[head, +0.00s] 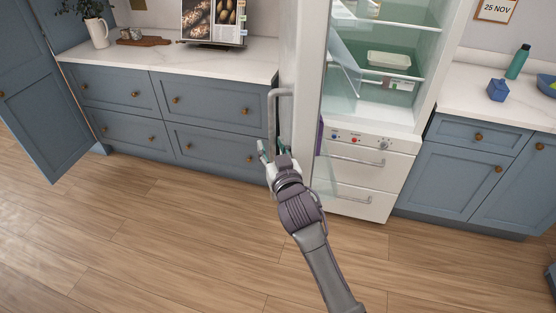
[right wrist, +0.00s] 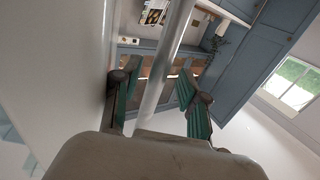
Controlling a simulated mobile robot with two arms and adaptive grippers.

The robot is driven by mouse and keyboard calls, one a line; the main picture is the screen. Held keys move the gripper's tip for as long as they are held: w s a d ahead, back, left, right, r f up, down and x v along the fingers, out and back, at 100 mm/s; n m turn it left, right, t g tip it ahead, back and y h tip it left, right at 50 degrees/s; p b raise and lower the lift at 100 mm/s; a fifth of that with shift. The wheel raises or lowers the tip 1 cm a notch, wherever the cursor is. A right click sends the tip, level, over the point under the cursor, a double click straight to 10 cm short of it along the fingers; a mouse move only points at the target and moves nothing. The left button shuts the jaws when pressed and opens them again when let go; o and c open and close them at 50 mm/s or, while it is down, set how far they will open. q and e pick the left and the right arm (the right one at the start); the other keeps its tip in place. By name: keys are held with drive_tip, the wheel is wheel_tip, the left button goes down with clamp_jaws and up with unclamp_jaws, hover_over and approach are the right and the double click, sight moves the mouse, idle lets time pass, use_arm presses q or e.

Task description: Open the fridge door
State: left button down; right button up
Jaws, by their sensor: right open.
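The white fridge (head: 405,118) stands open in the head view, with its glass shelves showing. Its door (head: 302,65) is swung out towards me and to the left, seen nearly edge-on. The pale vertical door handle (head: 271,112) is on the door's left face. My right gripper (head: 270,148) is at the handle's lower end, with its green-padded fingers apart. In the right wrist view the handle bar (right wrist: 168,65) passes between the open fingers (right wrist: 155,98), and the door face (right wrist: 50,60) fills the left side. My left gripper is out of view.
Blue drawers (head: 210,98) under a white counter stand behind the door on the left. A blue cabinet door (head: 35,100) stands open at far left. Freezer drawers (head: 365,160) are below the fridge shelves. The wooden floor (head: 150,220) in front is clear.

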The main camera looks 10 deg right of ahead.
drive_tip(key=s+d, duration=0.2)
drive_tip(key=s, duration=0.8)
drive_tip(key=shift+s, duration=0.4)
